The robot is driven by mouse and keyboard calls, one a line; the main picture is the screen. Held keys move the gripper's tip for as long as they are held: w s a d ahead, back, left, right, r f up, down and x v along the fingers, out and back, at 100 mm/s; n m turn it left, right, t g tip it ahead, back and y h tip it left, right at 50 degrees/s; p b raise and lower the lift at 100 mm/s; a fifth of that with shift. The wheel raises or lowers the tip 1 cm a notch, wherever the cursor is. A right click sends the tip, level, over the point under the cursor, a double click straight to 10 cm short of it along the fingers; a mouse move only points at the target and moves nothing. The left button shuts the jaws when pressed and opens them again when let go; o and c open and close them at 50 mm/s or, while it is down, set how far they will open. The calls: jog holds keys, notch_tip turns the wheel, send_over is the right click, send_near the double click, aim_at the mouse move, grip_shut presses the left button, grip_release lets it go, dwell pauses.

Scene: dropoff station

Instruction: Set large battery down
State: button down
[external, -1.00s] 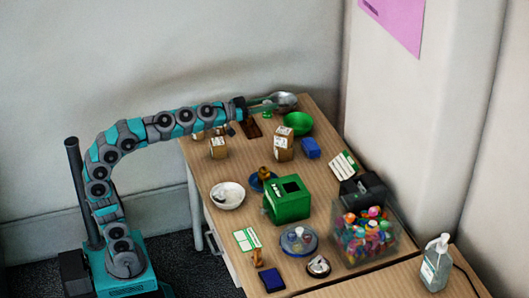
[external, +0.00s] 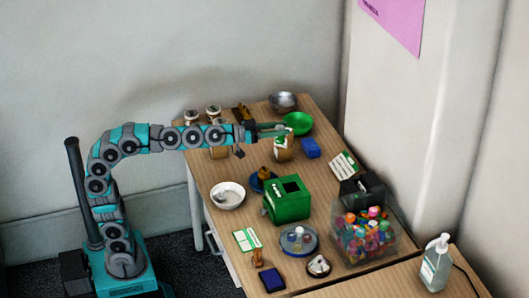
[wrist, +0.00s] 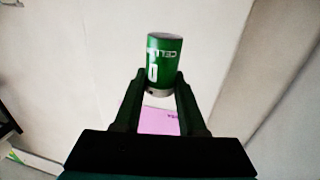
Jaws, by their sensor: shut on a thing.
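The large battery (wrist: 165,62) is a green cylinder with white lettering and a silvery end. In the wrist view it stands between the two fingers of my gripper (wrist: 159,88), which is shut on it. In the external view my gripper (external: 276,130) is stretched out over the back part of the wooden table (external: 232,170).
A green bowl (external: 298,123) and a metal bowl (external: 283,102) stand behind my gripper. A blue block (external: 311,148) is to the right. A green box with an opening (external: 287,203), a white bowl (external: 228,195) and a clear bin (external: 362,238) stand nearer the front.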

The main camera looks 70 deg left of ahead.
jog(key=s+d+f+m+g+h, duration=0.25)
jog(key=s+d, duration=0.35)
jog(key=d, duration=0.6)
jog(key=s+d+f+m+g+h, duration=0.15)
jog(key=s+d+f+h, duration=0.3)
jog(key=d, duration=0.75)
jog(key=s+d+f+m+g+h, duration=0.1)
jog(key=s+d+f+m+h, duration=0.15)
jog(key=s+d, duration=0.65)
jog(key=s+d+f+m+g+h, duration=0.1)
jog(key=s+d+f+m+g, duration=0.1)
jog(key=s+d, duration=0.4)
jog(key=s+d+f+m+g+h, duration=0.2)
jog(key=s+d, duration=0.4)
jog(key=s, duration=1)
jog(key=s+d+f+m+g+h, duration=0.2)
jog(key=s+d+f+m+g, duration=0.1)
jog(key=s, duration=0.8)
jog(key=d+f+g, duration=0.1)
jog(key=d+g, duration=0.1)
jog(key=d, duration=0.1)
jog(key=shift+s+d+f+m+g, duration=0.15)
jog(key=shift+s+d+m+g, duration=0.15)
jog(key=shift+s+d+m, duration=0.1)
